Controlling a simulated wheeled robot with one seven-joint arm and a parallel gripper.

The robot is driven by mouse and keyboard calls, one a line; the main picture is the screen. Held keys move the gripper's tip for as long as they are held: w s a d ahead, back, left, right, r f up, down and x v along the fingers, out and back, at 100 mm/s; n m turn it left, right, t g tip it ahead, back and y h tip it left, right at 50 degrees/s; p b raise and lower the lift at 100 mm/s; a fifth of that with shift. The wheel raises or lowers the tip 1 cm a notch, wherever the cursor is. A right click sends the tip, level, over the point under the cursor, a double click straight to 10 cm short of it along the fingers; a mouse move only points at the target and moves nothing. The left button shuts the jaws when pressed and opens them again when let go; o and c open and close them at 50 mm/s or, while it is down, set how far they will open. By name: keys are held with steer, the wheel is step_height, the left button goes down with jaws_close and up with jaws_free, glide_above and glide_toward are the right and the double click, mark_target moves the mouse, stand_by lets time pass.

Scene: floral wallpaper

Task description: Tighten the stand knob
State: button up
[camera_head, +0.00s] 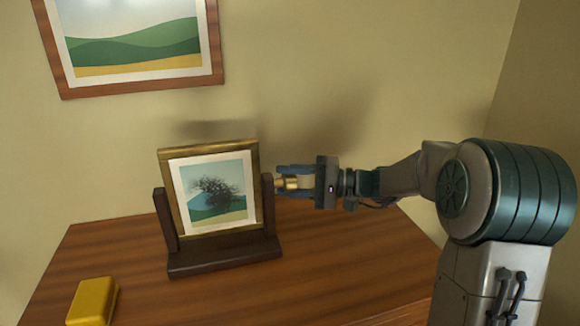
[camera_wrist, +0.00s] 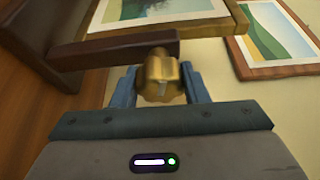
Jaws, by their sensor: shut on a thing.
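A gold picture frame (camera_head: 215,231) stands in a dark wooden stand (camera_head: 225,260) on the table, and both also show in the wrist view, the stand post (camera_wrist: 115,49) crossing the upper left. The brass stand knob (camera_head: 287,184) is on the right post. In the wrist view the knob (camera_wrist: 160,76) sits between two blue fingers, with a pale mark on its face. My gripper (camera_head: 293,181) reaches in from the right and is shut on the knob, beside the stand's right post.
The wooden table (camera_head: 350,255) is clear to the right of the stand. A yellow box-like object (camera_head: 92,301) lies at the front left. A larger framed picture (camera_head: 140,90) hangs on the wall behind.

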steer(key=m+p, duration=0.1)
steer(key=p, duration=0.2)
steer(key=m+h+p, duration=0.1)
steer(key=m+p, duration=0.1)
steer(key=p, duration=0.1)
steer(key=m+g+h+p, duration=0.1)
steer(key=m+p, duration=0.1)
steer(key=shift+r+p, duration=0.35)
steer(key=shift+p, duration=0.05)
steer(key=m+h+p, duration=0.1)
steer(key=m+p, duration=0.1)
steer(key=p, duration=0.1)
steer(key=shift+f+g+p, duration=0.2)
steer(key=shift+g+p, duration=0.15)
steer(key=shift+g, duration=0.05)
steer(key=shift+f+m+g+p, duration=0.15)
steer(key=shift+m+g+p, duration=0.15)
steer(key=shift+m+p, duration=0.3)
steer(key=shift+f, duration=0.1)
steer(key=o, duration=1)
